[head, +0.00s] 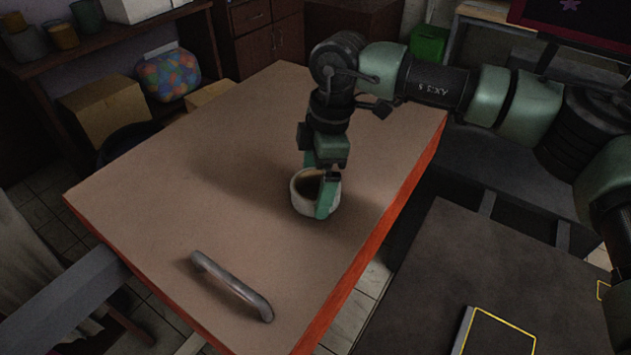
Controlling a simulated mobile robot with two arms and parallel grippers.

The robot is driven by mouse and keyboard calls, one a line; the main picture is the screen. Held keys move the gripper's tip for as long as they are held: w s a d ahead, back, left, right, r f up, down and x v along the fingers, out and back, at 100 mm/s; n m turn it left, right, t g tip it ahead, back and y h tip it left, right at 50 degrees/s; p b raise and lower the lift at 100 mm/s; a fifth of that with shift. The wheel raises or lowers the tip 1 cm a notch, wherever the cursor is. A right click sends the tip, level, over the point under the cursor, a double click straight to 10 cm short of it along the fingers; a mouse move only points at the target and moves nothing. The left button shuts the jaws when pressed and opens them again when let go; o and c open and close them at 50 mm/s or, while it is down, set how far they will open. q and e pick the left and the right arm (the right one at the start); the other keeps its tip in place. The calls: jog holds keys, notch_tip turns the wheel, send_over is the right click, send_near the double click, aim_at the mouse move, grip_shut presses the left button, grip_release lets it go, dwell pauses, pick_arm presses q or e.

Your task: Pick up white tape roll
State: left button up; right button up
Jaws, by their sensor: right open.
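The white tape roll (300,203) lies flat on the brown table (150,190), right of the table's middle, with its dark hole facing up. My right gripper (318,190) points down at the roll. Its green fingers are apart, one near the far side of the roll and one over the near right side, partly hiding it. I cannot tell whether the fingers touch the roll. My left gripper is not in view.
A grey metal handle (232,285) lies near the table's front edge. A dark platform (450,270) with yellow outlines stands at the right. Cardboard boxes (106,105) and a colourful bag (168,75) stand beyond the table's left side. The table's left half is clear.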

jog(key=shift+f, duration=0.75)
jog(key=c, duration=1.3)
jog(key=shift+r, duration=0.1)
